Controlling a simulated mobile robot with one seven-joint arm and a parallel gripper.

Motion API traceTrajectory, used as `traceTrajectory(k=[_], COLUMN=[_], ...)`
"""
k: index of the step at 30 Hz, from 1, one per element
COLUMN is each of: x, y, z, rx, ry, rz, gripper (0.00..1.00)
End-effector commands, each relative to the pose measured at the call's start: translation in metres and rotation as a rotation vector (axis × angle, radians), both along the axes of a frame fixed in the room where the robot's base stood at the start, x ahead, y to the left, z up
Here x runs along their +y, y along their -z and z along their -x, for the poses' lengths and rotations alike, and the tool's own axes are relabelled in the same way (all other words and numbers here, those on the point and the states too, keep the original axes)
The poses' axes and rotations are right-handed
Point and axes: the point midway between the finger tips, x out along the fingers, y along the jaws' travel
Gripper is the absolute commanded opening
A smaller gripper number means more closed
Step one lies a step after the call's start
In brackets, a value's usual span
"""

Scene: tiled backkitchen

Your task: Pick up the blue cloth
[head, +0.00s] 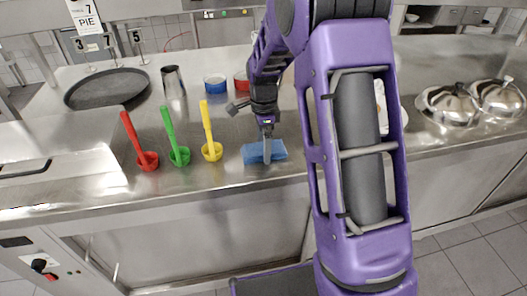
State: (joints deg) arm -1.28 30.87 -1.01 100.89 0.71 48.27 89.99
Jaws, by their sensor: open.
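The blue cloth (251,154) lies on the steel counter (220,185) near its front edge, right of the yellow ladle. It looks like a small folded blue block. My gripper (267,153) points down right at the cloth, with a finger in front of its middle. The gripper is open; the far finger is hidden, and I cannot tell whether the fingers touch the cloth. My purple arm hides part of the counter to the right.
Red (133,138), green (171,134) and yellow (207,128) ladles stand left of the cloth. Behind are a dark round pan (106,88), a metal cup (173,80), a blue bowl (215,84) and a red bowl (241,82). Domed lids (450,104) sit far right.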

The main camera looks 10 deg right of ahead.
Motion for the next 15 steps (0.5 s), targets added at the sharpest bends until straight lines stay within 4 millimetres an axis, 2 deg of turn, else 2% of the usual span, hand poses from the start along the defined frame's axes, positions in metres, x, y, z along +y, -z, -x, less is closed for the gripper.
traceTrajectory(k=[8,15], x=[0.0001,0.0001], y=[0.0024,0.0022], z=[-0.0001,-0.0001], rx=[-0.001,-0.001], ry=[-0.001,-0.001], rz=[0.0,0.0], gripper=[0.98,0.55])
